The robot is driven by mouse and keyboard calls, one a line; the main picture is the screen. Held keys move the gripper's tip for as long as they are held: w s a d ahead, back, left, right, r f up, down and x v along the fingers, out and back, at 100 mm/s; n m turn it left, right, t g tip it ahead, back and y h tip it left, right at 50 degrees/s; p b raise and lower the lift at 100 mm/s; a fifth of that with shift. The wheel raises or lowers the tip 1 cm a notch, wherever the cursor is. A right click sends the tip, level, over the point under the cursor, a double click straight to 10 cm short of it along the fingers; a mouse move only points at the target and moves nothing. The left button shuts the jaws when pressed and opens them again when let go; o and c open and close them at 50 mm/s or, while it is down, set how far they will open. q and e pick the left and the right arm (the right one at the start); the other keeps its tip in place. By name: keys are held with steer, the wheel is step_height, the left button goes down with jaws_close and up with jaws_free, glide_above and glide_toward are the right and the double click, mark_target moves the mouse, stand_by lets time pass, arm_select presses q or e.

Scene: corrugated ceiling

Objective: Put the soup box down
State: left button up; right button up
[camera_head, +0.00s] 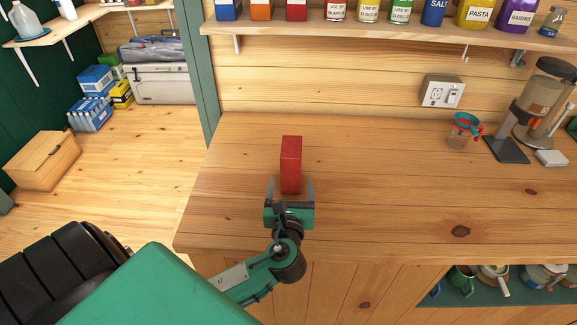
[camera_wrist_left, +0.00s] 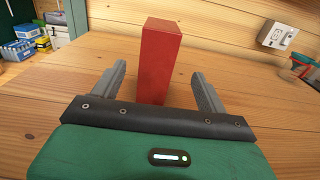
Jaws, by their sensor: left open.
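The soup box (camera_head: 291,163) is a plain red upright box standing on the wooden counter (camera_head: 400,190). It also stands upright in the left wrist view (camera_wrist_left: 158,62). My left gripper (camera_head: 290,187) is open in front of the box. In the left wrist view its two grey fingers (camera_wrist_left: 158,88) are spread on either side of the box's near lower part, with gaps between fingers and box. My right gripper is not in view.
A blender-like dispenser (camera_head: 543,100) and a measuring jug (camera_head: 463,131) stand at the counter's right. An outlet (camera_head: 442,92) is on the wall. The counter around the box is clear.

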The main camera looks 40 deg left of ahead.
mark_target(291, 168)
arm_select(q)
steer(key=x, duration=0.5)
steer(key=shift+w+p, duration=0.1)
steer(key=shift+p, duration=0.3)
steer(key=shift+w+a, duration=0.3)
steer(key=shift+w, duration=0.2)
steer(key=shift+w+a+r, duration=0.2)
steer(key=shift+w+a, duration=0.05)
steer(key=p+x, duration=0.1)
steer(key=x, duration=0.2)
steer(key=shift+w+a+r+p, duration=0.1)
steer(key=shift+w+a+p, duration=0.15)
steer(key=shift+p, duration=0.15)
steer(key=shift+w+a, duration=0.2)
steer(key=shift+w, duration=0.15)
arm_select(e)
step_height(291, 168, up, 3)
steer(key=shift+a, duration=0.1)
arm_select(q)
steer(key=c, duration=1.1)
steer(key=shift+c, duration=1.3)
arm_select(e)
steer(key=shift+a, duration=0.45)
